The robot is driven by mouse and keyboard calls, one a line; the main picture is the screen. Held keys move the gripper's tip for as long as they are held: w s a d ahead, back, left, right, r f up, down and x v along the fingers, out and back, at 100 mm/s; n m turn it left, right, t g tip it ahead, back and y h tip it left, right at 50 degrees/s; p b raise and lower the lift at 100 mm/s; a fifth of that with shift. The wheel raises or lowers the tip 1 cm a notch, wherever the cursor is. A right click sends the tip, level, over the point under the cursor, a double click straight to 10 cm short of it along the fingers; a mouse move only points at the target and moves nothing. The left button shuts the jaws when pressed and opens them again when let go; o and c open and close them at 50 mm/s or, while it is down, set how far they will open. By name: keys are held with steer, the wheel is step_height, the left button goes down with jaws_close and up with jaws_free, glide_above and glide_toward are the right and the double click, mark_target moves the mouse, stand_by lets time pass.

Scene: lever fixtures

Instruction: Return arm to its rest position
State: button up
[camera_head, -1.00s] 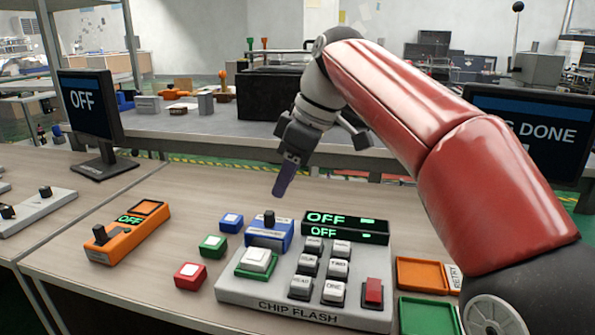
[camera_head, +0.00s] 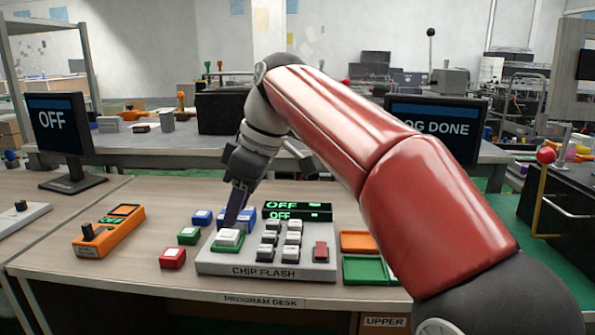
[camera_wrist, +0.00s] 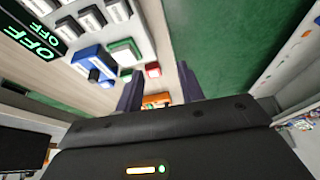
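My arm reaches from the right over the program desk (camera_head: 125,272). In the head view my gripper (camera_head: 232,222) points down, its dark purple fingers overlapping the blue box and the edge of the white button. I cannot tell from there how high it hangs. In the wrist view my gripper (camera_wrist: 158,80) has its two fingers apart, with nothing held between them. The chip flash console (camera_head: 215,266) lies below and beside it, with a white button on a green base (camera_head: 229,237), several keys and a red switch (camera_head: 320,250).
An orange switch box (camera_head: 110,232), a red button (camera_head: 172,258) and a green button (camera_head: 188,235) sit left of the console. Orange and green trays (camera_head: 368,241) lie right. Monitors reading OFF (camera_head: 58,125) and "OG DONE" (camera_head: 437,125) stand behind. A red-knobbed lever (camera_head: 546,156) stands right.

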steer(key=s+d+f+m+t+h, duration=0.2)
steer(key=s+d+f+m, duration=0.6)
steer(key=d, duration=0.4)
steer(key=s+d+f+m+t+h, duration=0.2)
steer(key=s+d+f+m+t, duration=0.1)
steer(key=s+d+f+m, duration=0.5)
steer(key=s+d+f, duration=0.2)
steer(key=d+f, duration=0.2)
steer(key=d, duration=0.1)
steer(key=shift+f, duration=0.25)
steer(key=shift+s+d, duration=0.1)
